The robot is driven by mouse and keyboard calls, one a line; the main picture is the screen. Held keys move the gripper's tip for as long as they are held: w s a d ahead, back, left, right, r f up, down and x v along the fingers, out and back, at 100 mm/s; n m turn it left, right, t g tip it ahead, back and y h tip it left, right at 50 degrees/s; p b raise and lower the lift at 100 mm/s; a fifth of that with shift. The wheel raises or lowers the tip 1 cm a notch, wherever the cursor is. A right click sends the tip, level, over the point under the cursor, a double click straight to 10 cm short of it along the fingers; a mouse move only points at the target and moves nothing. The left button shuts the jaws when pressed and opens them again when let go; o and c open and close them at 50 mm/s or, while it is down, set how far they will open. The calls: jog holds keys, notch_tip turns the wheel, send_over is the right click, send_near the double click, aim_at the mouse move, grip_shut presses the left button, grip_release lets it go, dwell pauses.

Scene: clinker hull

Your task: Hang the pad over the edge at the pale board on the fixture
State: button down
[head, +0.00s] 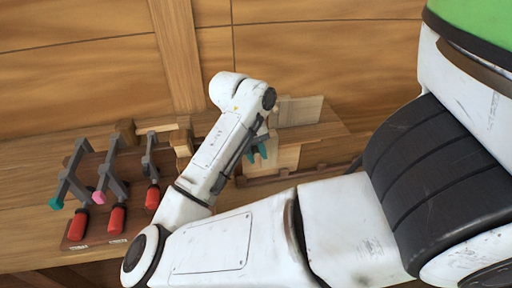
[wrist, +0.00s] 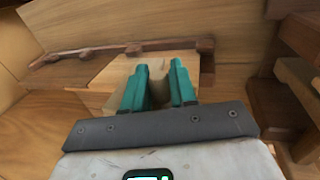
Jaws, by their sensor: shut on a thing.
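My gripper (head: 259,153) has teal fingers and points down at the fixture (head: 286,158). In the wrist view my gripper (wrist: 158,88) is shut on a small beige piece, which looks like the pad (wrist: 158,95). The fingers hide most of it, so I cannot tell whether it touches the edge below. A pale board (head: 299,110) stands upright just behind and to the right of my gripper. In the wrist view a pale wooden surface (wrist: 182,58) lies just beyond the fingertips.
A dark board (head: 88,231) at the left holds several grey clamps with red handles (head: 117,219). The curved plank hull wall (head: 80,80) rises behind the bench. In the wrist view a brown strip (wrist: 100,53) runs behind the fixture and dark wooden blocks (wrist: 275,110) stand at the right.

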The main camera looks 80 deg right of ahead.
jog(key=shift+f+b, duration=2.15)
jog(key=shift+b, duration=0.75)
jog(key=shift+f+b, duration=0.25)
jog(key=shift+b, duration=0.4)
jog(key=c, duration=0.8)
grip_release()
jog(key=b+v, duration=0.1)
jog(key=v, duration=1)
jog(key=shift+f, duration=0.1)
